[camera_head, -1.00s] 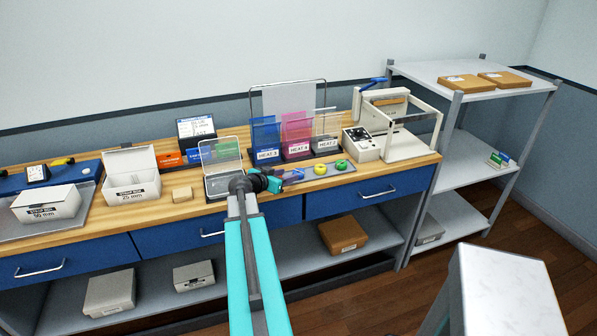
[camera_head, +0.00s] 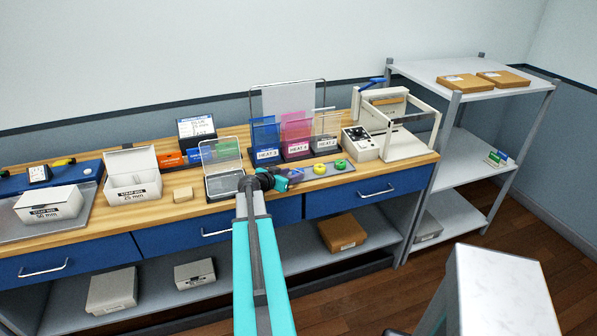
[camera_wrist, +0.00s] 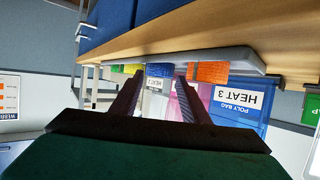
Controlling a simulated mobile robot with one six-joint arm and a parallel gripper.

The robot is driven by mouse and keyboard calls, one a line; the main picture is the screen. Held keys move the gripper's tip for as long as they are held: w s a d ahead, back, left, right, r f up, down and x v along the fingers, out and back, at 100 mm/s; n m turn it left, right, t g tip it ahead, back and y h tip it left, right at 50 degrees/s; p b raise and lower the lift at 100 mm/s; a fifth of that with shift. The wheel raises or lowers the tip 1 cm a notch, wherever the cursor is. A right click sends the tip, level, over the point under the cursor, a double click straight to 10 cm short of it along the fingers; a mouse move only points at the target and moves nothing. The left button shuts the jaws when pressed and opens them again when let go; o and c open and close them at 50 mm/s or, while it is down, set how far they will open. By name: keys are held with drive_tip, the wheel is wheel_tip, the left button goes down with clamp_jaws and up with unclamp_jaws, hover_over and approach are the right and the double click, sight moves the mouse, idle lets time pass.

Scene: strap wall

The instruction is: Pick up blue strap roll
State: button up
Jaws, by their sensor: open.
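The blue strap roll (camera_wrist: 158,70) stands on a pale tray (camera_wrist: 200,62) in the wrist view, which is upside down. It shows between and beyond the two fingers of my gripper (camera_wrist: 160,80), which are apart with nothing held. Whether the fingertips flank the roll or stop short of it, I cannot tell. An orange roll (camera_wrist: 207,71) is on one side of it; a yellow roll (camera_wrist: 131,69) and a green roll (camera_wrist: 116,69) are on the other. In the head view my gripper (camera_head: 288,177) is at the tray's left part and hides much of the blue roll.
Behind the tray stand bag holders, with a blue one (camera_head: 265,140) labelled HEAT 3. A clear-lidded box (camera_head: 222,182) is close left of my gripper. A white sealing machine (camera_head: 400,135) stands to the right. The wooden bench's front edge runs below my arm.

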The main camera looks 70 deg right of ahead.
sight(295, 173)
drive_tip(key=shift+p+x, duration=0.9)
drive_tip(key=shift+x, duration=0.85)
drive_tip(key=c, duration=0.7)
drive_tip(key=shift+r, duration=0.1)
drive_tip(key=shift+r+b, duration=0.95)
drive_tip(key=shift+r, duration=0.1)
drive_tip(key=w+a+f+b+v, duration=0.1)
drive_tip(key=f+b+v, duration=0.2)
drive_tip(key=b+v, duration=0.4)
drive_tip(key=shift+w+v, duration=0.35)
drive_tip(key=shift+v, duration=4.1)
drive_tip(key=shift+f, duration=0.2)
